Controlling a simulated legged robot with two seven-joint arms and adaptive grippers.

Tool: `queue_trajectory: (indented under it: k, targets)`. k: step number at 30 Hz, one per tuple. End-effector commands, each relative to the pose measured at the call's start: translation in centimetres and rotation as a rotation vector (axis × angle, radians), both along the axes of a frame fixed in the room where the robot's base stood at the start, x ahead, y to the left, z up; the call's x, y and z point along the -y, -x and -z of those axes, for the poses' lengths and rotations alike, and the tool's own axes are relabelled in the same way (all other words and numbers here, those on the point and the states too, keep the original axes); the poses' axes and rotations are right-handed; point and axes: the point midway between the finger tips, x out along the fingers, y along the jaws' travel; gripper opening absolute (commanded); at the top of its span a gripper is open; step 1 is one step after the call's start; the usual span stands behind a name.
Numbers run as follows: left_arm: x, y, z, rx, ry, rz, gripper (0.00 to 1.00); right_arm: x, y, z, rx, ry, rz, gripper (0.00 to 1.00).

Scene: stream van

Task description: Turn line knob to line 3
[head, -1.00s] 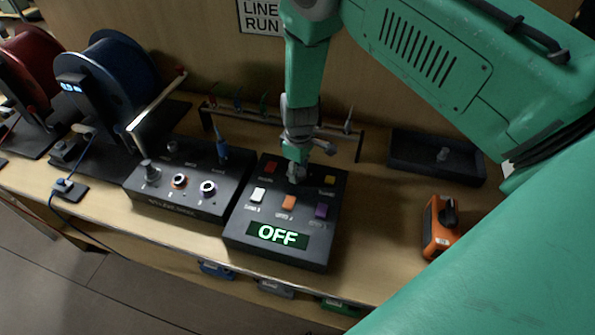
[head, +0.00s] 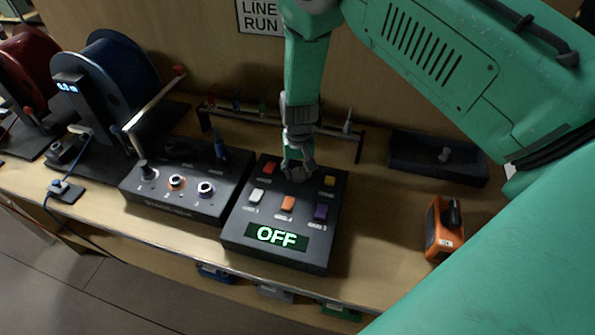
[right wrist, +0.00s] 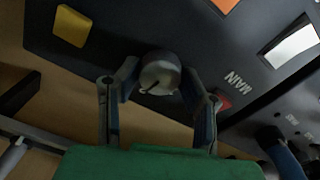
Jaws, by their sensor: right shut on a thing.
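The black line box (head: 236,225) stands on the bench with a lit display (head: 276,236) reading OFF. My right gripper (head: 297,172) reaches down to the back middle of its top face. In the right wrist view its two fingers (right wrist: 160,90) are shut on the round grey line knob (right wrist: 160,70), one on each side. In the head view the fingers mostly hide the knob. My left gripper is out of view.
A second black box with sockets (head: 175,207) stands close on the left, with a blue cable reel (head: 118,70) behind it. A rack (head: 340,137) holding probes is behind. An orange meter (head: 440,230) and a black tray (head: 437,160) are on the right.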

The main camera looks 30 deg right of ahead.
Motion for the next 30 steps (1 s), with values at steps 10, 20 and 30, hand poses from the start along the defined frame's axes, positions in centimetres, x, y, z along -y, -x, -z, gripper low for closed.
queue_trajectory:
  k: [10, 20, 30]
  targets:
    - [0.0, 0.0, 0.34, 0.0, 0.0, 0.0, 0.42, -0.3, 0.54, 0.44, -0.014, -0.003, 0.33, 0.06]
    - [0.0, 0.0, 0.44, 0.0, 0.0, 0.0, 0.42, -0.34, 0.53, 0.45, -0.015, -0.002, 0.63, 0.06]
    - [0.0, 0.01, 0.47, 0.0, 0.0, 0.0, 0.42, -0.37, 0.49, 0.47, -0.014, -0.001, 0.845, 0.06]
